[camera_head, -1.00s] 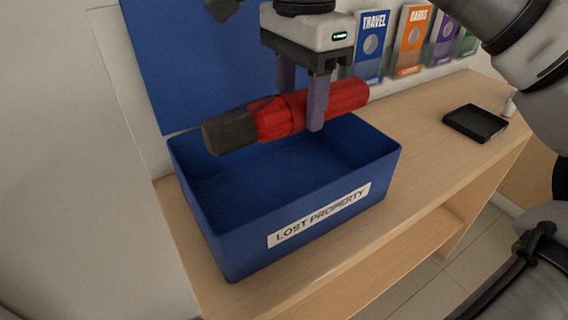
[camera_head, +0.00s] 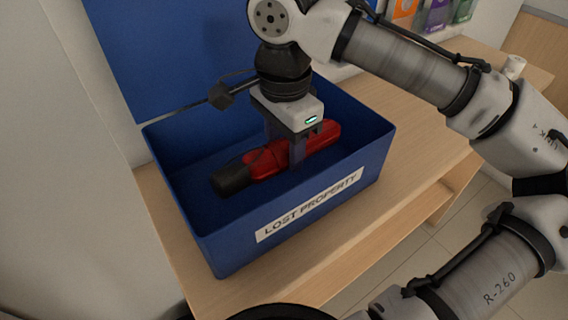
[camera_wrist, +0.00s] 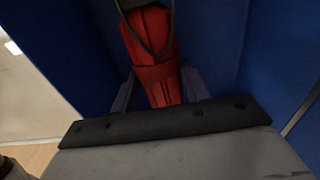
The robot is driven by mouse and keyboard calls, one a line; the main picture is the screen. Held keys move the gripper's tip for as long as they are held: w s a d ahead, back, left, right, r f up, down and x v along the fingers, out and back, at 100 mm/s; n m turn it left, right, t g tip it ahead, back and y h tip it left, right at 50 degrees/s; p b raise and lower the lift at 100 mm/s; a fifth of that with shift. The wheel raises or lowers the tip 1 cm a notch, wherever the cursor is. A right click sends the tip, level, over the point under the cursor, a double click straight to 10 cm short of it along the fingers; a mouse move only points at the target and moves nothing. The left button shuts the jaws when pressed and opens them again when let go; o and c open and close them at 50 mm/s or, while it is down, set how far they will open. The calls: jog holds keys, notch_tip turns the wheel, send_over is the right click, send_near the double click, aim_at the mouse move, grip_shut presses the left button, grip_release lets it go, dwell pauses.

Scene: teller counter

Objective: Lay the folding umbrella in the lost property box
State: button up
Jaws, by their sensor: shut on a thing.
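The folding umbrella (camera_head: 262,161) is red with a dark handle at its left end. It lies level inside the blue lost property box (camera_head: 205,243), below the rim. My gripper (camera_head: 298,160) reaches down into the box and is shut around the middle of the umbrella. In the wrist view the umbrella (camera_wrist: 152,62) runs away between the two fingers, with a dark strap loop over its red cloth. Whether the umbrella touches the box floor I cannot tell. The box has a white "LOST PROPERTY" label on its front.
The box stands on a light wooden counter (camera_head: 165,225), close to a blue panel (camera_head: 165,60) behind it. Leaflet holders (camera_head: 437,15) hang on the wall at the back right.

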aim_at(284, 142)
jog(key=shift+f, duration=2.85)
jog(key=shift+f, duration=0.1)
jog(key=o, duration=1.2)
notch_tip(284, 142, up, 12)
jog(key=shift+r+b, duration=0.15)
jog(key=shift+b, duration=0.5)
